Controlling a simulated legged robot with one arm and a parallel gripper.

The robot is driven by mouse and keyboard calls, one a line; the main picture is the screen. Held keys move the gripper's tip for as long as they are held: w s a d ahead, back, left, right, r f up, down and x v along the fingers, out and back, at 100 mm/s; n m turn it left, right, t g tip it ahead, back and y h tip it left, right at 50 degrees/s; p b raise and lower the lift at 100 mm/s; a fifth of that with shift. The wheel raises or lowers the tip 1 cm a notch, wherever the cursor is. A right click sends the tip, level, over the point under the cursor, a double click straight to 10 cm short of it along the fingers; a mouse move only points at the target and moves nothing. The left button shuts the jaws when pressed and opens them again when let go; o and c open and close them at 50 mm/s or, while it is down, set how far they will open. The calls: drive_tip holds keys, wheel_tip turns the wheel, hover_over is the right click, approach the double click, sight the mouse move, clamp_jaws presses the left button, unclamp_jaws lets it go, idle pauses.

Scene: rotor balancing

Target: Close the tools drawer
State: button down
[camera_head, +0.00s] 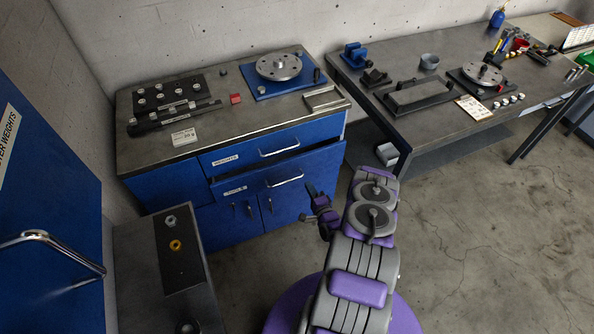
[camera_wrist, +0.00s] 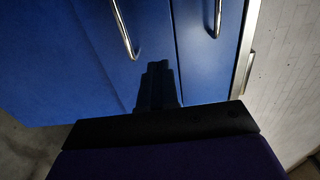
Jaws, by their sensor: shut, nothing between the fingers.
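The tools drawer (camera_head: 260,181) is the lower blue drawer of the cabinet, under the weights drawer (camera_head: 241,157). Its front stands out a little past the drawer above, so it looks slightly open. Its bar handle (camera_head: 285,180) is silver. My gripper (camera_head: 311,189) is shut and empty, just right of this handle in the head view. In the wrist view my gripper's fingertips (camera_wrist: 157,66) are in front of the blue drawer front (camera_wrist: 155,25), right of a silver handle (camera_wrist: 122,30). I cannot tell whether they touch it.
The cabinet top (camera_head: 150,155) holds a rotor on a blue base (camera_head: 280,70) and a tray of weights (camera_head: 170,97). A dark grey stand (camera_head: 135,265) is at the lower left, beside a blue door (camera_head: 40,200). Floor (camera_head: 480,230) to the right is clear.

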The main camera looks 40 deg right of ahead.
sight(295, 162)
drive_tip(key=b+x, duration=0.2)
drive_tip(key=x, duration=0.8)
drive_tip(key=shift+w+d, duration=0.2)
drive_tip(key=shift+w, duration=0.3)
drive_tip(key=shift+a, duration=0.15)
drive_tip(key=shift+w, duration=0.1)
drive_tip(key=shift+w, duration=0.3)
drive_tip(key=x, duration=0.3)
drive_tip(key=shift+w+f+b, duration=0.1)
drive_tip(key=shift+w+b, duration=0.15)
drive_tip(key=shift+b, duration=0.1)
drive_tip(key=shift+w+r, duration=0.15)
drive_tip(key=shift+r, duration=0.15)
